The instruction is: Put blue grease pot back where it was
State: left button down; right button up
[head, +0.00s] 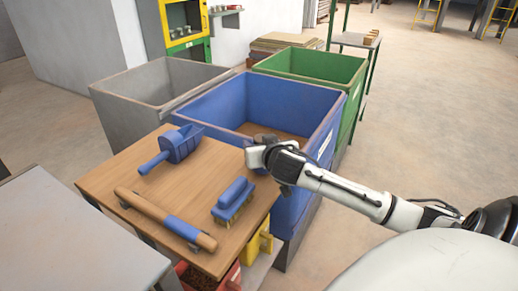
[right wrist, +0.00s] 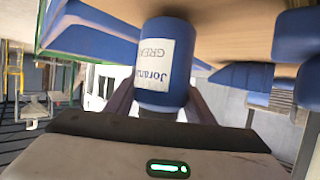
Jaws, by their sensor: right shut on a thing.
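The blue grease pot (right wrist: 166,62), with a white label, is held between the two fingers of my right gripper (right wrist: 160,100) in the right wrist view. In the head view my right gripper (head: 258,156) is at the far right corner of the wooden bench top (head: 185,200), beside the blue bin. The pot cannot be made out there; the gripper seems to hide it. I cannot tell whether the pot touches the bench top. My left gripper is not in view.
A blue bin (head: 296,97), a grey bin (head: 135,115) and a green bin (head: 352,70) stand behind. The bench's middle is clear.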

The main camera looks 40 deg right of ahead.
jog(key=shift+f, duration=0.6)
jog(key=o, duration=1.3)
jog(key=shift+f, duration=0.15)
jog(key=shift+c, duration=0.2)
jog(key=shift+r, duration=0.2)
jog(key=shift+s+a, duration=0.2)
jog(key=shift+s, duration=0.1)
jog(key=v, duration=1.1)
jog(key=shift+s, duration=0.15)
